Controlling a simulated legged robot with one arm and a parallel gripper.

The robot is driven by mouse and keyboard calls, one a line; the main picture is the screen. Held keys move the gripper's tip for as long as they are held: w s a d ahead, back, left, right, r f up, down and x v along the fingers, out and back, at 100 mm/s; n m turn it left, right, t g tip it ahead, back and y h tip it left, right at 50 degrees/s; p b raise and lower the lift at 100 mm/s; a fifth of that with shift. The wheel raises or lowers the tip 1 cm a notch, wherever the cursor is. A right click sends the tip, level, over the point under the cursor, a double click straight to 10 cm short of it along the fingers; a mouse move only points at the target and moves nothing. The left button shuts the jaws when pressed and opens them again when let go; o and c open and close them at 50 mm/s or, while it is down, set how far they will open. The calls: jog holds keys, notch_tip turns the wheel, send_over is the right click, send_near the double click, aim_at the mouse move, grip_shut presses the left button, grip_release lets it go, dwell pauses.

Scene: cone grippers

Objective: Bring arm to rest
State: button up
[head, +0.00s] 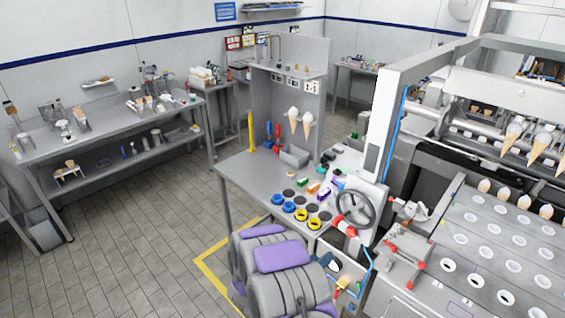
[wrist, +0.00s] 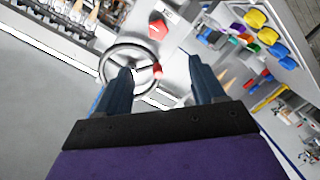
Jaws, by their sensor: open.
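My gripper (wrist: 158,85) shows in the wrist view with its two dark blue fingers apart and nothing between them. Behind the fingers, the grey handwheel (wrist: 130,62) with a red knob shows, apparently beyond the fingertips. In the head view, my folded grey arm (head: 285,285) with purple pads is at the lower middle, in front of the workbench (head: 237,178). The handwheel (head: 355,208) stands at the right end of that bench. The fingertips are hard to make out in the head view.
Yellow and blue round knobs (head: 301,215) and coloured blocks line the bench. Two ice cream cones (head: 300,121) hang on its back panel. A large cone machine (head: 480,235) fills the right side. Tiled floor (head: 130,255) is free at left, with a yellow floor line (head: 208,272).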

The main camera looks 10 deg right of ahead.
jog(key=w+a+y+b, duration=0.4)
jog(key=w+a+y, duration=0.1)
jog(key=a+y, duration=0.5)
jog(key=s+a+r+n+g+y+b, duration=0.1)
jog(key=s+a+r+g+y+b, duration=0.25)
jog(key=s+a+r+y, duration=0.35)
jog(key=s+d+g+h+b, duration=0.1)
jog(key=s+d, duration=0.3)
jog(key=s, duration=0.8)
jog(key=s+d+g+h+b, duration=0.1)
jog(key=s+d+g+b, duration=0.2)
jog(key=s, duration=1)
jog(key=s+d+g+h+b, duration=0.2)
jog(key=s+d+g+b, duration=0.1)
jog(key=s, duration=0.9)
jog(key=shift+s+d+r+g, duration=0.3)
jog(key=shift+d+r+g, duration=0.15)
jog(key=shift+d+g, duration=0.35)
